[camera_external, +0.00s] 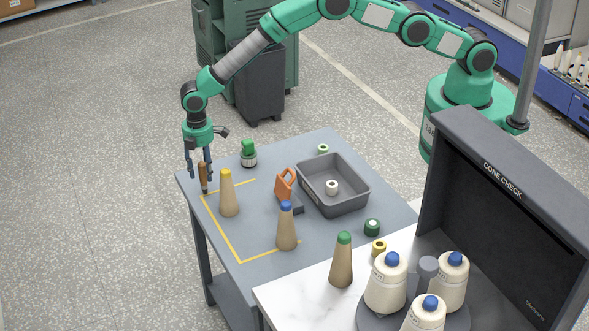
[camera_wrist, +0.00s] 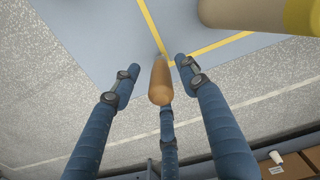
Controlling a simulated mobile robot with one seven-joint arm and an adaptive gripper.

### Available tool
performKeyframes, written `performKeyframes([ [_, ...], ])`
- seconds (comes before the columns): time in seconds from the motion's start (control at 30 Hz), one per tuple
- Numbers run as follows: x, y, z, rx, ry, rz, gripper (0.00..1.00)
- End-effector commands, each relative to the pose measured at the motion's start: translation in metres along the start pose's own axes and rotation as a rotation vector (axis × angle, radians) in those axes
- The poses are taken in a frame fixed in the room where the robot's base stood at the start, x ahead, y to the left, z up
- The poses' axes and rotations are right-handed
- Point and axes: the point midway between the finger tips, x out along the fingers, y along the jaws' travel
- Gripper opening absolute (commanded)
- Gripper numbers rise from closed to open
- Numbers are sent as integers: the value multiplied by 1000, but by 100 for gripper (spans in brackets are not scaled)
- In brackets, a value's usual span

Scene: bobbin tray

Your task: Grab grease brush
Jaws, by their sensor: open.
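The grease brush (camera_external: 203,177) has a brown wooden handle and a dark lower end. It stands roughly upright near the left corner of the grey table, by the yellow tape line. In the wrist view its handle (camera_wrist: 160,82) points up toward the camera, with a greyish part beyond it. My gripper (camera_external: 200,173) points down over this corner with its fingers around the handle. In the wrist view the blue fingers of my gripper (camera_wrist: 155,75) are spread, one on each side and one below the handle. A gap shows at the two side fingers. The brush's bristles are not clear.
A blue-tipped cone (camera_external: 287,228), an orange item (camera_external: 285,185), a green-topped jar (camera_external: 249,155) and a grey bin (camera_external: 354,203) stand farther right.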

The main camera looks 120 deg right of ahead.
Motion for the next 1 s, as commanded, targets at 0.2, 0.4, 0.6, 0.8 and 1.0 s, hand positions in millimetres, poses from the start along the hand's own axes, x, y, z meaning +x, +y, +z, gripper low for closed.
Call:
performKeyframes([
  [0.2, 1, 0, 0, 0, 0, 0, 44],
  [0.4, 3, 0, 0, 0, -1, 0, 44],
  [0.6, 18, -1, 0, 0, -1, 0, 44],
  [0.8, 38, -1, 0, 0, -1, -1, 44],
  [1.0, 51, -1, -1, 0, 1, 0, 44],
])
